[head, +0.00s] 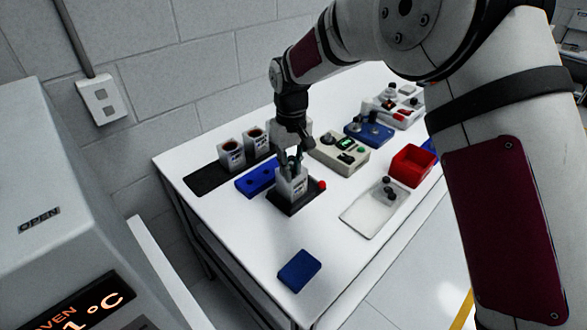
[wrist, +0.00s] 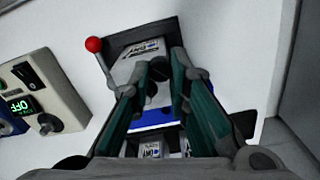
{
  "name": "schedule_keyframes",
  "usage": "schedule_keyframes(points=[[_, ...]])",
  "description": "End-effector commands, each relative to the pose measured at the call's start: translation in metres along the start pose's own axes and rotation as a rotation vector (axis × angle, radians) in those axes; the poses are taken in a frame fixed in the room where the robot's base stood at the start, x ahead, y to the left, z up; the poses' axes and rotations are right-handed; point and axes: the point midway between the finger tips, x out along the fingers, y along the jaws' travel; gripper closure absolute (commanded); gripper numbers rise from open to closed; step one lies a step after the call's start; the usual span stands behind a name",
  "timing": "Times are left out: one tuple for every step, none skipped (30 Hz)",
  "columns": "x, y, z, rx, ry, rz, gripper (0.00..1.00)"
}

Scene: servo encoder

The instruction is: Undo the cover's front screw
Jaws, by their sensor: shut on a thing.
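A white boxy unit with a printed label (head: 291,185) sits in a black fixture (head: 302,203) with a red-knobbed lever (head: 322,185). In the wrist view, its white cover (wrist: 138,64) lies below my fingers and the red knob (wrist: 94,44) is at upper left. My gripper (head: 291,164) points down onto the unit's top. In the wrist view, my gripper's two fingers (wrist: 162,80) stand either side of a small dark piece at the cover, apparently the front screw. The fingers mostly hide the screw, and I cannot tell how far it is turned.
A blue block with holes (head: 256,179) stands close left of the fixture. Two similar white units (head: 231,155) stand behind it on a black mat (head: 203,180). A control box (head: 340,153), a red bin (head: 411,165) and a pale tray (head: 365,215) are to the right. The table front is mostly clear.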

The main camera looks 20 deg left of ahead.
Motion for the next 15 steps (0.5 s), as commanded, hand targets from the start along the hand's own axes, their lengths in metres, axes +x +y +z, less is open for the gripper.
schedule_keyframes(points=[[0.002, 0.001, -0.002, -0.038, 0.002, -0.001, 1.0], [0.0022, 0.0008, -0.0019, -0.061, 0.002, -0.001, 1.0], [0.0023, 0.0008, -0.0016, -0.089, 0.001, -0.001, 1.0], [0.0021, 0.0006, -0.0015, -0.109, 0.001, -0.001, 1.0], [0.0018, 0.0003, -0.0015, -0.129, 0.001, -0.001, 1.0], [0.0015, 0.0001, -0.0014, -0.152, 0.001, -0.001, 1.0], [0.0014, 0.0003, -0.0013, -0.169, 0.001, -0.001, 1.0], [0.0014, 0.0004, -0.0012, -0.184, 0.001, -0.001, 1.0], [0.0014, 0.0005, -0.001, -0.204, 0.0, 0.0, 1.0], [0.0014, 0.0004, -0.0009, -0.217, 0.0, 0.0, 1.0], [0.0013, 0.0002, -0.0008, -0.229, 0.0, 0.0, 1.0], [0.0011, 0.0, -0.0007, -0.244, 0.0, -0.001, 1.0], [0.0009, -0.0002, -0.0006, -0.253, 0.0, -0.001, 1.0], [0.0008, -0.0004, -0.0005, -0.261, 0.0, -0.001, 1.0], [0.0006, -0.0005, -0.0004, -0.271, 0.0, -0.001, 1.0]])
